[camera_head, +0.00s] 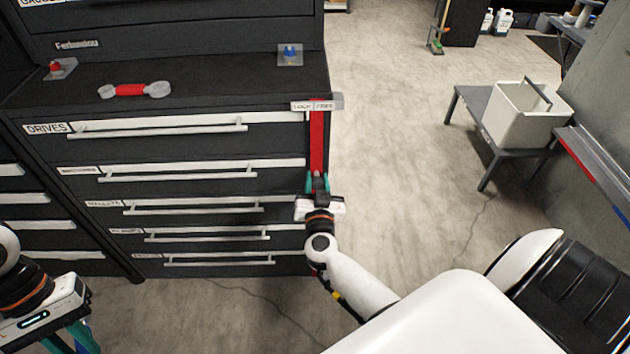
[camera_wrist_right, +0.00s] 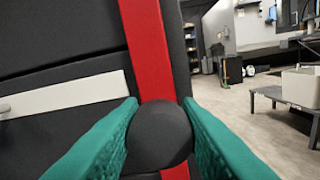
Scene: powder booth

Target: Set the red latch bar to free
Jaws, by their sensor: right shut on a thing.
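The red latch bar (camera_head: 317,140) runs upright along the right front edge of the black drawer cabinet (camera_head: 200,85). A small white label (camera_head: 313,106) with lock and free wording sits at its top. In the head view the bar's top end lies below the label, and I cannot tell which setting it is at. My right gripper (camera_head: 318,183) is shut on the dark round knob (camera_wrist_right: 160,135) of the bar. The bar also shows in the right wrist view (camera_wrist_right: 148,45), behind the knob. My left gripper (camera_head: 72,343) is at the lower left, partly cut off, away from the bar.
Drawers with long white handles (camera_head: 190,205) lie left of the bar. A red and grey tool (camera_head: 133,90) lies on the cabinet top. A low grey table (camera_head: 474,100) with a white bin (camera_head: 520,125) stands at right. The floor between is clear.

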